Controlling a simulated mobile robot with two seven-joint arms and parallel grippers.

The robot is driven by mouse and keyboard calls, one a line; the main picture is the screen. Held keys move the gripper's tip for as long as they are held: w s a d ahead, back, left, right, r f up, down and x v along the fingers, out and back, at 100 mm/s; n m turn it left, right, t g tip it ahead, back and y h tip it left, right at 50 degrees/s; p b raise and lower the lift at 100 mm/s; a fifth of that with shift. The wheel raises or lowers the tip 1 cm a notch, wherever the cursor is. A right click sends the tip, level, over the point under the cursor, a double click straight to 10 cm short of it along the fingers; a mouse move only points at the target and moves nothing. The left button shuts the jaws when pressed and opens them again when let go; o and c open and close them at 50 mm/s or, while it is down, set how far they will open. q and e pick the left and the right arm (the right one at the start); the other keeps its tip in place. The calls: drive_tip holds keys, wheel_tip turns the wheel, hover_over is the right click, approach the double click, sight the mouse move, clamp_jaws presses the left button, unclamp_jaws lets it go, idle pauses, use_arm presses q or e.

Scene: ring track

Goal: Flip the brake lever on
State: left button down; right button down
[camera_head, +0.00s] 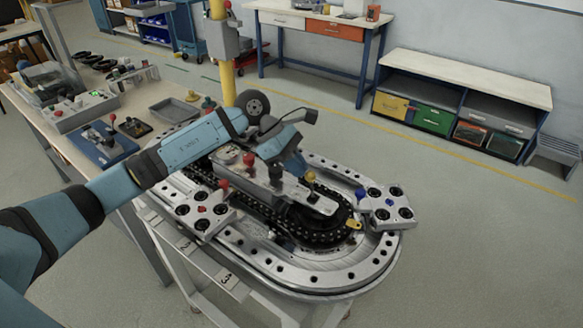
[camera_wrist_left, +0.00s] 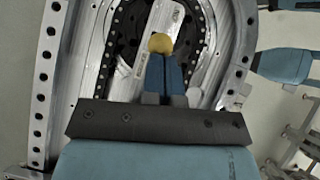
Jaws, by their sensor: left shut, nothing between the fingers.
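A lever with a yellow ball knob (camera_head: 311,176) stands on the light plate in the middle of the ring track (camera_head: 330,276). No label tells me whether it is the brake lever. A second lever with a red knob (camera_head: 249,159) stands to its left. My left gripper (camera_head: 301,172) is shut and empty, just left of the yellow knob. In the left wrist view the yellow knob (camera_wrist_left: 160,43) shows right at the tips of my shut fingers (camera_wrist_left: 164,60). I cannot tell whether they touch it. My right gripper is not in view.
A carriage with black rollers (camera_head: 387,203) sits on the track's right side, another (camera_head: 205,212) on its near left side. A black chain (camera_head: 318,238) runs inside the ring. A yellow post (camera_head: 221,60) rises behind. A cluttered bench (camera_head: 135,139) stands at left.

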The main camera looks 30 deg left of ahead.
sight(311, 176)
use_arm(q)
drive_tip(key=d+y, duration=0.2)
drive_tip(key=shift+s+d+r+y, duration=0.15)
drive_tip(key=shift+d+r+y, duration=0.05)
drive_tip(key=shift+r+y, duration=0.2)
drive_tip(key=shift+d+t+y+b, duration=0.3)
drive_tip(key=shift+d+y+b, duration=0.3)
drive_tip(key=shift+y, duration=0.2)
drive_tip(key=shift+s+d+b, duration=0.25)
drive_tip(key=shift+d+b, duration=0.45)
drive_tip(key=shift+d, duration=0.4)
use_arm(e)
drive_tip(key=shift+w+a+f, duration=0.3)
drive_tip(key=shift+f, duration=0.35)
drive_tip(key=shift+s+d+f, duration=0.15)
drive_tip(key=shift+d+f, duration=0.05)
drive_tip(key=shift+f, duration=0.1)
